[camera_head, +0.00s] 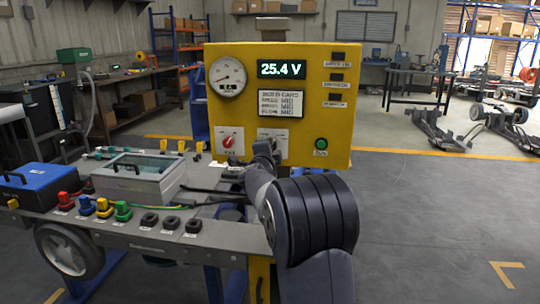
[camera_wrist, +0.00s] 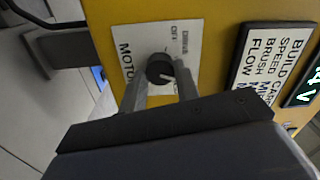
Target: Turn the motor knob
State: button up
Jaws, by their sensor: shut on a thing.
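The motor knob (camera_wrist: 160,68) is a small round black knob with a pale pointer mark. It sits on a white label plate (camera_wrist: 188,38) lettered "MOTO…" and "OFF", on the yellow panel (camera_head: 300,60). My gripper (camera_wrist: 160,84) is shut on the knob, one finger on each side, in the wrist view. In the head view my gripper (camera_head: 265,150) is at the lower middle of the panel, and my arm hides the knob. Part of the white plate shows beside it.
The panel has a round gauge (camera_head: 228,77), a 25.4 V display (camera_head: 282,69), a build card (camera_head: 282,103), a red knob (camera_head: 228,142) and a green button (camera_head: 321,144). A clear-lidded case (camera_head: 139,177) and blue box (camera_head: 40,188) stand on the grey chassis.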

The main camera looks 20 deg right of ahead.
jog(key=m+b, duration=0.4)
jog(key=m, duration=0.4)
jog(key=shift+m, duration=0.3)
dwell(0.4)
jog(key=o, duration=1)
jog(key=shift+s, duration=0.1)
jog(key=v, duration=1)
jog(key=shift+s+a, duration=0.25)
